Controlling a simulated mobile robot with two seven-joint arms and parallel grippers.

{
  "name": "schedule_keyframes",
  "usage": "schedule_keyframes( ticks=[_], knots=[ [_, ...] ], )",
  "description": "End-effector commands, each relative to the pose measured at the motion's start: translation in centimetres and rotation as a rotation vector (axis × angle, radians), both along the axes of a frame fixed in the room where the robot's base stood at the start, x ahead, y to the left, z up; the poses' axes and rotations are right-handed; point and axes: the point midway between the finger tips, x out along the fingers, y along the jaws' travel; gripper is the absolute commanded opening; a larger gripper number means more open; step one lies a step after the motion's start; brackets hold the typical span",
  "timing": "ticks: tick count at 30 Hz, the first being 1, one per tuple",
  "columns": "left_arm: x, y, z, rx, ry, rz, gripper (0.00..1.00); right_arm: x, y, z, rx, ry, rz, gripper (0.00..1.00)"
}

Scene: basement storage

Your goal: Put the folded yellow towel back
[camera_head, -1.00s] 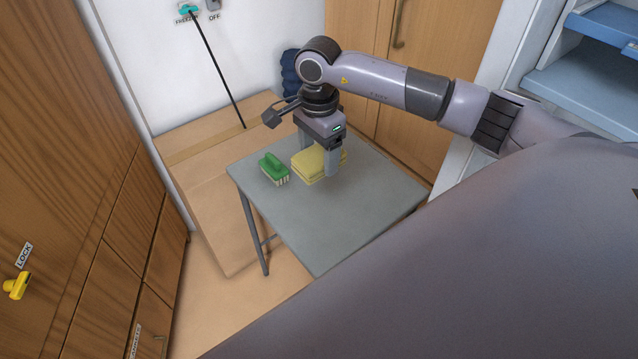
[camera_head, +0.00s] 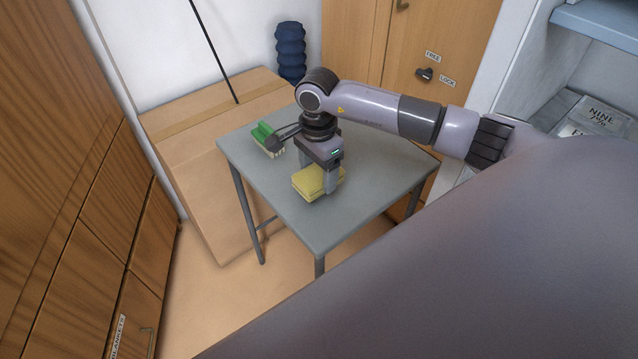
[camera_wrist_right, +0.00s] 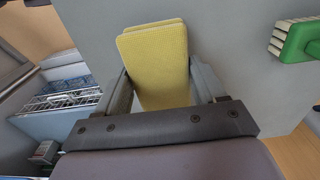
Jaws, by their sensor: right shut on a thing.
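The folded yellow towel (camera_head: 307,184) is over the grey table (camera_head: 345,215), near its middle. My right gripper (camera_head: 322,177) reaches down from above and is shut on the towel. In the right wrist view the towel (camera_wrist_right: 155,62) sits between the two fingers, its folded layers showing at the far edge. I cannot tell whether the towel touches the tabletop or is just above it. My left gripper is not in view.
A green brush (camera_head: 266,138) lies near the table's back left edge, apart from the towel. A cardboard box (camera_head: 190,150) stands behind and left of the table. A dark blue ribbed object (camera_head: 290,52) is at the back. Wooden cabinets (camera_head: 75,190) line the left. The table's front is clear.

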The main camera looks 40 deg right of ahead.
Motion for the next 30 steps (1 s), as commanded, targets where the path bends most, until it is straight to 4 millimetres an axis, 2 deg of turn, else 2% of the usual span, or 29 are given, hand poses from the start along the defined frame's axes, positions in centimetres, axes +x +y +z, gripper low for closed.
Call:
schedule_keyframes(
  ticks=[1,6,7,8,13,14,16,17,26,30],
  knots=[
    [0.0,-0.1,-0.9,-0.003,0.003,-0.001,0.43,-0.1,0.1,-1.2,0.000,0.002,0.001,0.41],
    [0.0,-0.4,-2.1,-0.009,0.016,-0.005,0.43,-0.1,0.4,-3.4,0.001,0.002,0.007,0.41],
    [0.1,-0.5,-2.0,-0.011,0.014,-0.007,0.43,-0.1,0.4,-3.6,0.001,0.001,0.008,0.42],
    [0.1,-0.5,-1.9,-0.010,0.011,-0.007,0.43,-0.1,0.4,-3.6,0.001,0.001,0.008,0.35],
    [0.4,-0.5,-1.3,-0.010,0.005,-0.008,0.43,-0.1,0.4,-3.5,0.000,0.003,0.009,0.35],
    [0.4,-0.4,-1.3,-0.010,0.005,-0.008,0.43,-0.2,0.4,-3.6,0.000,0.004,0.009,0.71],
    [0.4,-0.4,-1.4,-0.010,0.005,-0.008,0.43,-0.2,0.4,-3.6,0.000,0.004,0.009,0.94],
    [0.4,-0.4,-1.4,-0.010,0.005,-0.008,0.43,-0.2,0.4,-3.6,0.000,0.004,0.008,0.99],
    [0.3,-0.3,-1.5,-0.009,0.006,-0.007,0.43,-0.1,0.4,-3.4,0.000,0.003,0.008,0.99],
    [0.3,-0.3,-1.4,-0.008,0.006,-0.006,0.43,0.0,0.4,-2.2,0.000,-0.002,0.008,0.99]
  ],
)
